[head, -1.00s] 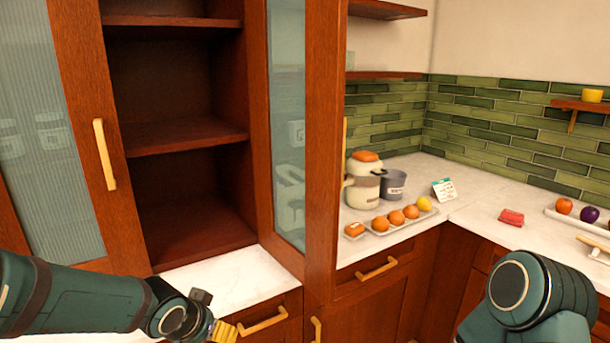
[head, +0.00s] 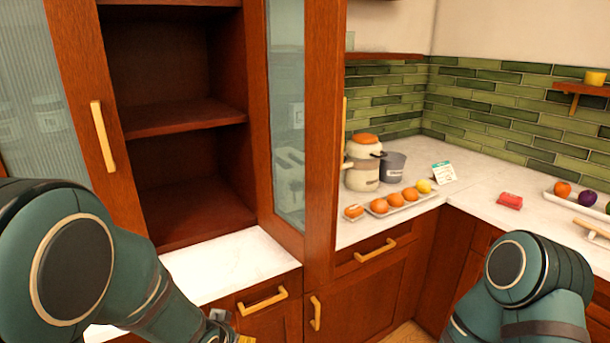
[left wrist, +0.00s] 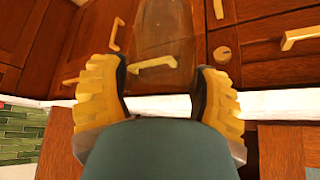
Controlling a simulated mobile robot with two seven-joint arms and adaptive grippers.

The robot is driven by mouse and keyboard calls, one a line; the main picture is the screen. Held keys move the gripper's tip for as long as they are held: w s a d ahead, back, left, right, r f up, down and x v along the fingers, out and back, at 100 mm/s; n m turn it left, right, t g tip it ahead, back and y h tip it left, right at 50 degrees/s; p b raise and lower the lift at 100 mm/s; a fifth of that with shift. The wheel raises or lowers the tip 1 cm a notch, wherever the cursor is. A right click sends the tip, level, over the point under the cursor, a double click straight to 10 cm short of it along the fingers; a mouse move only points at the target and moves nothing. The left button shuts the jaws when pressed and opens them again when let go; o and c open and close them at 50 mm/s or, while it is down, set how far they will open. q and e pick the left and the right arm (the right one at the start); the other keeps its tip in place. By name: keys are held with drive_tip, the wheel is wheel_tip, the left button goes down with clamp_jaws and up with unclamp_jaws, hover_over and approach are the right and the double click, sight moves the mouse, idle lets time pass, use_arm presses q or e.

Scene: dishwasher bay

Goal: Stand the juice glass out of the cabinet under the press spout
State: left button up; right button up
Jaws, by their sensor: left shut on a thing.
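My left gripper (left wrist: 160,85) is shut on a clear, see-through glass (left wrist: 163,35), which shows faintly between its yellow fingers in the left wrist view. In the head view only a bit of this gripper (head: 235,338) shows at the bottom edge, in front of the lower drawers; the glass is hidden there. The open cabinet (head: 185,118) has bare visible shelves. A cream appliance (head: 362,175) with an orange top, which looks like the press, stands on the counter to the right of the cabinet. Its spout is not clear. My right gripper is out of view.
A grey pot (head: 393,167) stands against the appliance's right side. A white tray (head: 412,203) of oranges and a lemon lies in front. The cabinet's open glass door (head: 325,150) stands between cabinet and press. A card (head: 443,173) and red item (head: 510,201) lie further right.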

use_arm(q)
drive_tip(key=shift+s+a+f+n+y, duration=0.15)
drive_tip(key=shift+a+f+n+y, duration=0.25)
drive_tip(key=shift+a+f+n, duration=0.25)
drive_tip(key=shift+a+r, duration=0.3)
drive_tip(key=shift+a, duration=0.05)
